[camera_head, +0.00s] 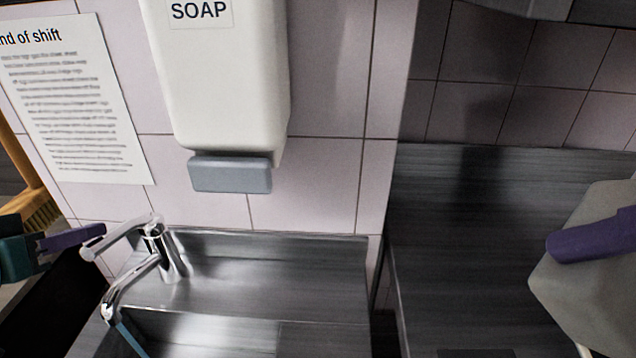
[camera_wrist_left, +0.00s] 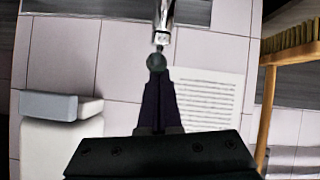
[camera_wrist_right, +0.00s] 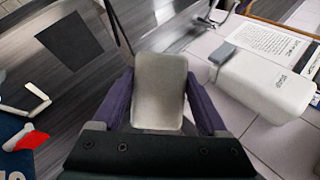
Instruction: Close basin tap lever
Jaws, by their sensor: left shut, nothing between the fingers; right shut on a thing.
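The chrome basin tap (camera_head: 172,262) stands at the back left of the steel basin (camera_head: 300,275). Its lever (camera_head: 122,238) points out to the left, above the spout. A bluish stream of water (camera_head: 130,340) shows below the spout. My left gripper (camera_head: 98,232) is shut and empty, its fingertips beside the lever's free end. In the left wrist view the shut fingers (camera_wrist_left: 158,85) line up with the lever's round end (camera_wrist_left: 156,62); I cannot tell whether they touch. My right gripper (camera_wrist_right: 160,100) is shut on a pale grey, rounded object (camera_wrist_right: 158,75), away to the right.
A white soap dispenser (camera_head: 225,80) with a grey push bar hangs on the tiled wall above the basin. A printed notice (camera_head: 75,100) hangs left of it. A wooden-handled brush (camera_head: 40,212) is at the far left. A steel counter (camera_head: 460,260) lies to the right.

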